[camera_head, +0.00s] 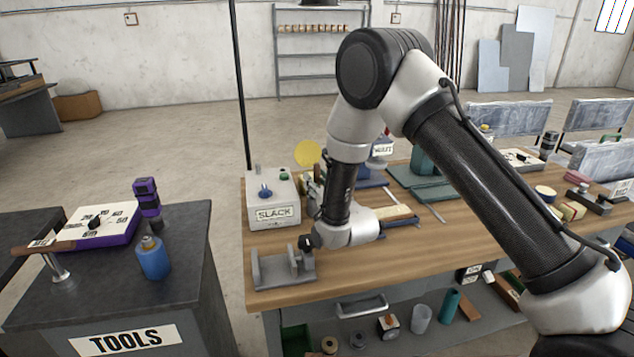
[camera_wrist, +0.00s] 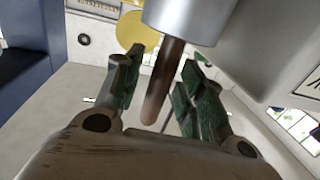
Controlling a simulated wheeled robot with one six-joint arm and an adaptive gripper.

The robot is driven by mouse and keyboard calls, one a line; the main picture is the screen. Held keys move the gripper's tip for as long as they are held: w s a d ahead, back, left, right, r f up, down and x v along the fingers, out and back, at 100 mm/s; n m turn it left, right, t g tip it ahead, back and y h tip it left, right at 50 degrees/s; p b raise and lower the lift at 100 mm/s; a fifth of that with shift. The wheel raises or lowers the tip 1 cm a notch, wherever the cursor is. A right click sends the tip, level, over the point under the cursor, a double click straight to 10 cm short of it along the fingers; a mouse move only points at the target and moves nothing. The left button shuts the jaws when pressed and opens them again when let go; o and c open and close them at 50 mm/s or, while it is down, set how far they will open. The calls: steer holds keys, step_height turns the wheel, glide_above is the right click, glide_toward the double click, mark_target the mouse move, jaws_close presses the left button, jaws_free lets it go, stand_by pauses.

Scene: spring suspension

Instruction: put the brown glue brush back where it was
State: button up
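In the wrist view a brown rounded rod, which looks like the glue brush's handle (camera_wrist: 166,84), lies between the two green-padded fingers of my gripper (camera_wrist: 162,72). Gaps show beside the rod, and the fingers look apart from it. The rod's upper end in the picture meets a smooth grey cylinder (camera_wrist: 188,18); I cannot tell whether this is a pot or part of the brush.
The wooden workbench (camera_head: 375,267) holds a white SLACK box (camera_head: 272,197) and a grey metal bracket (camera_head: 283,270) close to my wrist. A yellow disc (camera_head: 307,153) stands behind them. The dark TOOLS cabinet (camera_head: 188,235) is at left, with floor between.

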steer(key=shift+r, duration=0.25)
steer(key=v, duration=1.2)
steer(key=w+d+r+m+g+h, duration=0.2)
steer(key=w+d+r, duration=0.2)
steer(key=d+r, duration=0.2)
steer(key=s+d+r+m+g+h, duration=0.1)
steer(key=s+d+r+g+h, duration=0.15)
steer(key=d+r, duration=0.65)
steer(key=s+d+r+g+h, duration=0.1)
steer(key=s+d+g, duration=0.1)
steer(key=s+d, duration=0.4)
steer(key=s+d+r+m+g+h, duration=0.1)
steer(key=s+d, duration=0.6)
steer(key=s, duration=0.8)
steer(key=s+d+r+m+g+h, duration=0.1)
steer(key=s+d+r+g, duration=0.2)
steer(key=s+d, duration=0.3)
steer(key=s+g, duration=0.1)
steer(key=s, duration=0.3)
steer(key=shift+d, duration=0.3)
steer(key=shift+s+r+g, duration=0.1)
steer(key=shift+g, duration=0.15)
